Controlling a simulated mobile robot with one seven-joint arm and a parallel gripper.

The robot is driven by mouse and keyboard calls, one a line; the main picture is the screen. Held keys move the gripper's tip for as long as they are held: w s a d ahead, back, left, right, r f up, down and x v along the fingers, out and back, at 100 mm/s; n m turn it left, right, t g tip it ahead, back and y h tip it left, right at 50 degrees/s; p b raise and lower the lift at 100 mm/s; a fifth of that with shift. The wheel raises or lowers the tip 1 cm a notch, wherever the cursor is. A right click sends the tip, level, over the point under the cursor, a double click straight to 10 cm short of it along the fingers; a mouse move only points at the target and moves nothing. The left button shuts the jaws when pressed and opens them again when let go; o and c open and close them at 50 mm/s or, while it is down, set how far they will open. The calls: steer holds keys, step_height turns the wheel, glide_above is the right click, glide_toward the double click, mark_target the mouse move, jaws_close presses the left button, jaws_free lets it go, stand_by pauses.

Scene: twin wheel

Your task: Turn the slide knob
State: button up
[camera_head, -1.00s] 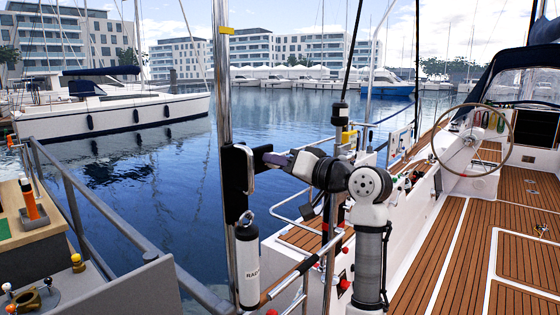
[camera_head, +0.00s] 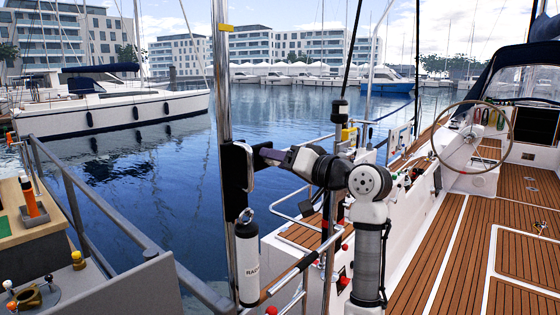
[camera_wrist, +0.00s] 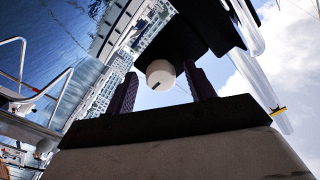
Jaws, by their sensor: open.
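A pale round knob (camera_wrist: 158,69) with a small dark mark shows in the wrist view, under a black block (camera_wrist: 195,30). I take it to be the slide knob. My gripper (camera_wrist: 162,78) is open, its two dark purple fingers on either side of the knob in the picture. Gaps show between knob and fingers; I cannot tell whether the tips reach past it. In the head view the black block (camera_head: 233,178) is fixed to a steel pole, and my gripper (camera_head: 270,156) is close at its right. The knob is not visible there.
A steel pole (camera_head: 223,90) rises beside the block. A grey metal rail (camera_head: 95,205) and a workbench (camera_head: 30,228) are at left. A steering wheel (camera_head: 445,155) and wooden deck (camera_head: 425,265) are at right. Water lies behind.

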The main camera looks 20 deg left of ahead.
steer(key=b+v, duration=0.5)
steer(key=v, duration=0.9)
